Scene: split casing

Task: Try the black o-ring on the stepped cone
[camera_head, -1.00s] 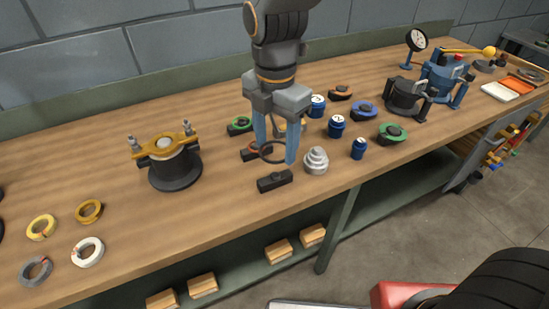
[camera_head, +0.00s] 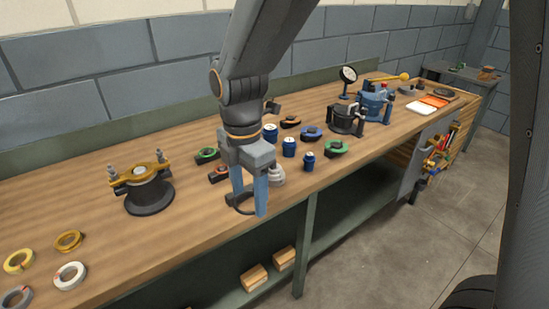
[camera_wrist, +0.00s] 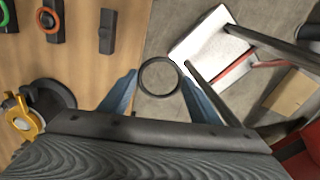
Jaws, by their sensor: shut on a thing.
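My gripper (camera_head: 248,204) is shut on the black o-ring (camera_head: 230,201) and holds it above the front edge of the bench. In the wrist view the black o-ring (camera_wrist: 160,59) sits between the two blue fingertips (camera_wrist: 160,90), its open middle facing the camera. The silver stepped cone (camera_head: 277,176) stands upright on the bench, just behind and right of my gripper, partly hidden by a finger. The ring is apart from the cone. The cone does not show in the wrist view.
Holder blocks carry a green ring (camera_head: 207,154) and a red ring (camera_head: 218,174); a bare black block (camera_wrist: 107,31) is beside them. Blue numbered jars (camera_head: 289,147) stand behind the cone. A black flanged casing with a gold clamp (camera_head: 140,172) is left. Loose rings (camera_head: 69,242) lie front left.

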